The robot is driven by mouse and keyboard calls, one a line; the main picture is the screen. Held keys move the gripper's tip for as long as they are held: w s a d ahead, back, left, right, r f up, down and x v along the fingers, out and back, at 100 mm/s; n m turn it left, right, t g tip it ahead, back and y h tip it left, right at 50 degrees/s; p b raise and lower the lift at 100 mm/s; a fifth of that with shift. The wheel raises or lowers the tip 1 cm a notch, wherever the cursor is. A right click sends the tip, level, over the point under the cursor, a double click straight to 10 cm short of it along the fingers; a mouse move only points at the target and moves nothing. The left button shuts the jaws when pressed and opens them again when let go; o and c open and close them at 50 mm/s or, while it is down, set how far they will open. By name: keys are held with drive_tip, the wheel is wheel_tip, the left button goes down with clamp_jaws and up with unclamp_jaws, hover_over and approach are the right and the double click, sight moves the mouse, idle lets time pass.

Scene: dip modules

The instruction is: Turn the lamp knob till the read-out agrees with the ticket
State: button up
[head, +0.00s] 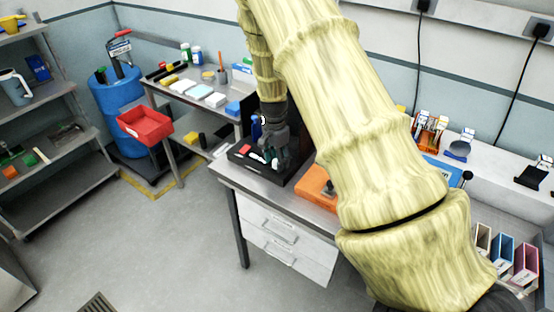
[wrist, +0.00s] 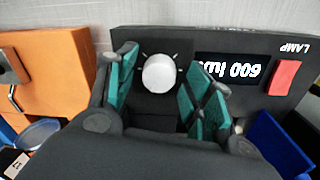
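The lamp unit (wrist: 175,40) is a black box with a LAMP label, upside down in the wrist view. Its round white knob (wrist: 159,73) has pale tick marks around it. The dark read-out (wrist: 228,69) has upside-down white text that seems to say 600 lux, partly hidden by a finger. My gripper (wrist: 157,84) is open, its teal-padded fingers on either side of the knob with visible gaps. In the head view my gripper (head: 276,150) is low over the black unit (head: 283,178) on the bench. I cannot make out a ticket.
An orange unit (wrist: 55,70) stands beside the lamp unit, also on the bench in the head view (head: 315,186). A red block (wrist: 284,78) sits on the lamp panel. A blue object (wrist: 275,143) is close to the right finger. My arm hides much of the bench.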

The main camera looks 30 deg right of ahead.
sight(276, 160)
wheel_tip(276, 160, up, 12)
drive_tip(key=shift+w, duration=0.35)
idle(0.5)
idle(0.5)
